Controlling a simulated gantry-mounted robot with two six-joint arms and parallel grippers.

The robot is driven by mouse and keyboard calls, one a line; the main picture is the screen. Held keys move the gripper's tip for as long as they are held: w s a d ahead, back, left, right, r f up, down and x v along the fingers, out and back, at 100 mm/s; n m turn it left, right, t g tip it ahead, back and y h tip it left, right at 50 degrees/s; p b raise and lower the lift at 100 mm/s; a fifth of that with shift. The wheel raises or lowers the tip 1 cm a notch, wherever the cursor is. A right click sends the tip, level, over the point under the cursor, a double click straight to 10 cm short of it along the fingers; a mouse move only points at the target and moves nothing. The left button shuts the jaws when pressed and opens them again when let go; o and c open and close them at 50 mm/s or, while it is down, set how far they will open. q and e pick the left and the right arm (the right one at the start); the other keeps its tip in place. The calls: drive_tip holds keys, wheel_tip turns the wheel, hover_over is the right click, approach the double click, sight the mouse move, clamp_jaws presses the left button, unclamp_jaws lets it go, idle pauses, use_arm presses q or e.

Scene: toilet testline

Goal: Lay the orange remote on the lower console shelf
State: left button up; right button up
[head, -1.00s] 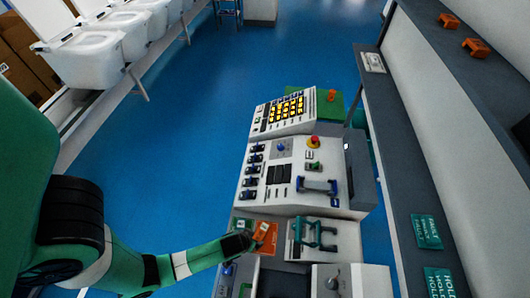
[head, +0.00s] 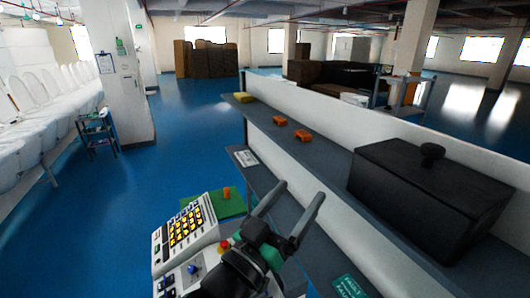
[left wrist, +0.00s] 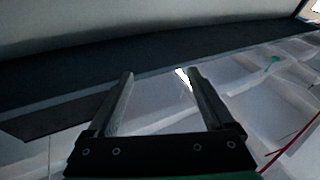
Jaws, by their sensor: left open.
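Two small orange blocks lie on the upper dark shelf at the right in the head view: one nearer (head: 303,135), one farther (head: 279,120). I cannot tell whether either is the orange remote. The lower dark shelf (head: 262,181) runs below them. My left gripper (head: 299,192) is raised in front of that shelf, above the console, with its fingers apart. It also shows in the left wrist view (left wrist: 160,74), open, with nothing seen between the fingers. My right gripper is not in view.
The grey console (head: 208,242) with lit yellow keys stands below my gripper, beside a green mat (head: 229,203). A large black box (head: 430,195) sits on the upper shelf. A white labelled thing (head: 246,158) and a green card (head: 349,287) are on the lower shelf.

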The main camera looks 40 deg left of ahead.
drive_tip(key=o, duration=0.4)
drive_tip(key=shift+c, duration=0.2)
use_arm(q)
drive_tip(key=s+d+r+m+t+h, duration=0.1)
drive_tip(key=s+d+r+t, duration=0.1)
drive_tip(key=s+r, duration=0.4)
drive_tip(key=s+d+r+m+t+h, duration=0.2)
drive_tip(key=s+r+t, duration=0.2)
drive_tip(key=r, duration=1)
drive_tip(key=shift+s, duration=1.15)
drive_tip(key=shift+r, duration=0.1)
